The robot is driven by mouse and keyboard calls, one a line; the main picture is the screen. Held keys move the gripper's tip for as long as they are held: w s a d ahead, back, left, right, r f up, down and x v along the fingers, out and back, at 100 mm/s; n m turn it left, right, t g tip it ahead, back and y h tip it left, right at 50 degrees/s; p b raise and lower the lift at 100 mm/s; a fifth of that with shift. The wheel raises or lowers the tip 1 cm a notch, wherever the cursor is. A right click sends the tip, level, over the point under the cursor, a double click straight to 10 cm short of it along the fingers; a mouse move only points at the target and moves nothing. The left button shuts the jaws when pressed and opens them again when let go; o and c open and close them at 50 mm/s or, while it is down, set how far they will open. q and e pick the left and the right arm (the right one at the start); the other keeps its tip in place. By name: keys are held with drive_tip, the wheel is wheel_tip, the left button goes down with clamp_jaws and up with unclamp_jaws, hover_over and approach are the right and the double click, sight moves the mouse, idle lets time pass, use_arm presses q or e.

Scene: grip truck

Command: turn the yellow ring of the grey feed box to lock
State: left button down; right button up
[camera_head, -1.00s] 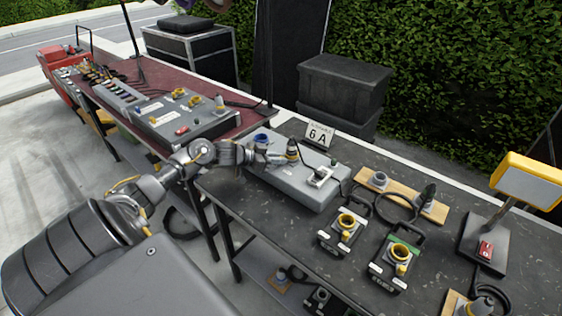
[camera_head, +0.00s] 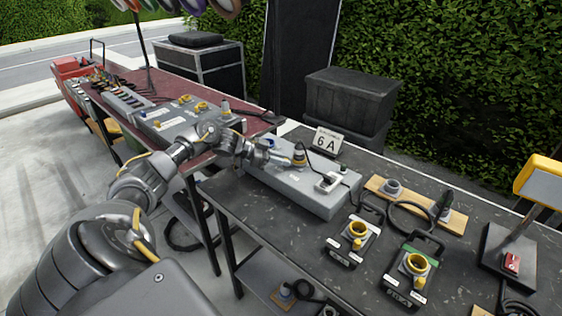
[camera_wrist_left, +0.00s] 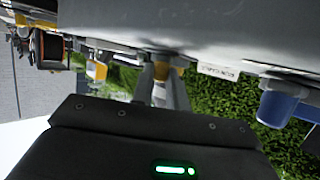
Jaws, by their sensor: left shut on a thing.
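The grey feed box (camera_head: 300,190) lies on the near dark table, in front of the 6A sign. A dark plug with a yellow band (camera_head: 299,156) stands upright on its top, with a cable from it. My left gripper (camera_head: 289,160) reaches in from the left, low at the plug's base. In the left wrist view, which is upside down, its fingers (camera_wrist_left: 164,80) are shut on the yellow ring (camera_wrist_left: 160,70) under the box's grey face (camera_wrist_left: 180,25). The ring is mostly hidden by the fingers, so its turn angle cannot be told. My right gripper is not in view.
A blue socket (camera_wrist_left: 278,103) is beside the fingers. Two small boxes with yellow rings (camera_head: 350,240) (camera_head: 408,272), a wooden board with a socket (camera_head: 380,187) and a yellow lamp (camera_head: 540,180) stand to the right. The red-topped table (camera_head: 240,125) is at the left.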

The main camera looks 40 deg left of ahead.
use_arm(q)
drive_tip(key=c, duration=1.4)
unclamp_jaws()
drive_tip(key=shift+a, duration=0.1)
drive_tip(key=b+v, duration=0.2)
drive_tip(key=v, duration=0.8)
drive_tip(key=shift+s+a+r, duration=0.1)
drive_tip(key=shift+s+a, duration=0.05)
drive_tip(key=shift+s, duration=0.15)
